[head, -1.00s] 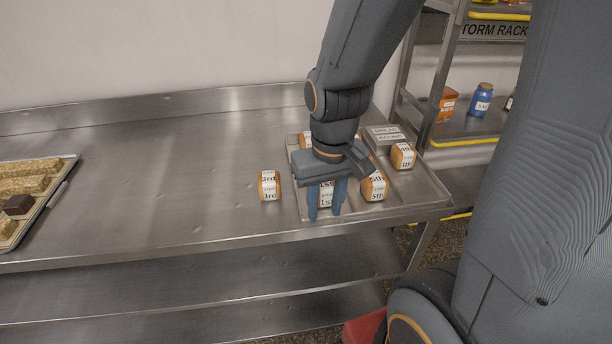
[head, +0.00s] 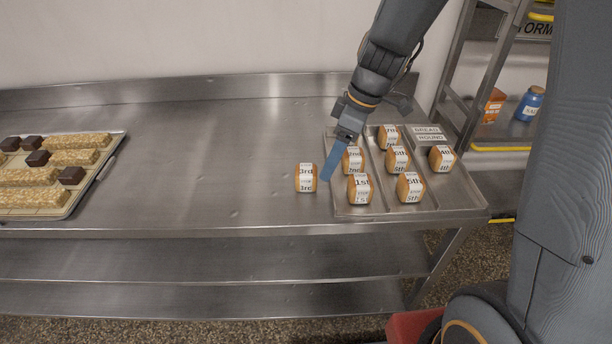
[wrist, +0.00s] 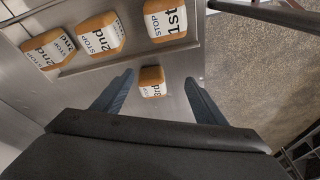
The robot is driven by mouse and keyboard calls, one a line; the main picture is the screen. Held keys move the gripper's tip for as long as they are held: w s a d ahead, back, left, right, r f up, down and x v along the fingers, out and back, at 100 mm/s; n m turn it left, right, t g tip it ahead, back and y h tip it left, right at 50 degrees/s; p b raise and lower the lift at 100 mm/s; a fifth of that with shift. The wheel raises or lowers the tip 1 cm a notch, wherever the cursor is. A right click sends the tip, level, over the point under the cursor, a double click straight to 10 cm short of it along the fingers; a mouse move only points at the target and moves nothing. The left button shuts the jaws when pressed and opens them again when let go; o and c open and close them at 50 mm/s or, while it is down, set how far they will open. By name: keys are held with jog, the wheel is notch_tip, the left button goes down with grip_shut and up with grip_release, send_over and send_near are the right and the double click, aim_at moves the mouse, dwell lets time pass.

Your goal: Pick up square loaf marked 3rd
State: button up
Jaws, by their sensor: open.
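The square loaf marked 3rd (head: 306,178) stands on the bare steel counter, just left of the tray, with a white label over its brown crust. My gripper (head: 326,176) is seen nearly edge-on in the head view, pointing down just right of this loaf. In the wrist view the 3rd loaf (wrist: 152,82) lies ahead, between the lines of my two blue fingers (wrist: 158,92). The fingers are apart and nothing is held. I cannot tell the exact height of the fingertips over the counter.
A compartmented metal tray (head: 455,195) holds several labelled loaves, including 1st (head: 359,189) and 2nd (head: 352,160), close right of the 3rd loaf. A tray of bars and dark cubes (head: 100,172) sits at left. The counter (head: 220,160) between is clear.

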aim_at(307, 169)
jog(key=shift+w+a+f+n+y+p, duration=0.2)
jog(key=shift+w+a+f+n, duration=0.15)
jog(key=shift+w+a+n, duration=0.3)
jog(key=shift+w+a+f+n+y+p, duration=0.25)
jog(key=shift+w+a+f+n, duration=0.15)
jog(key=shift+a+n, duration=0.3)
jog(key=shift+w+a+f+n+y+p, duration=0.2)
jog(key=shift+w+a+f+n, duration=0.15)
jog(key=shift+w+a+n, duration=0.3)
jog(key=p+x, duration=0.2)
jog(key=x, duration=0.1)
jog(key=shift+s+a+f, duration=0.25)
jog(key=shift+s+a, duration=0.05)
jog(key=shift+s, duration=0.05)
jog(key=shift+a+f, duration=0.2)
jog(key=shift+f, duration=0.5)
jog(key=c, duration=1.1)
jog(key=shift+w, duration=0.1)
jog(key=shift+c, duration=0.2)
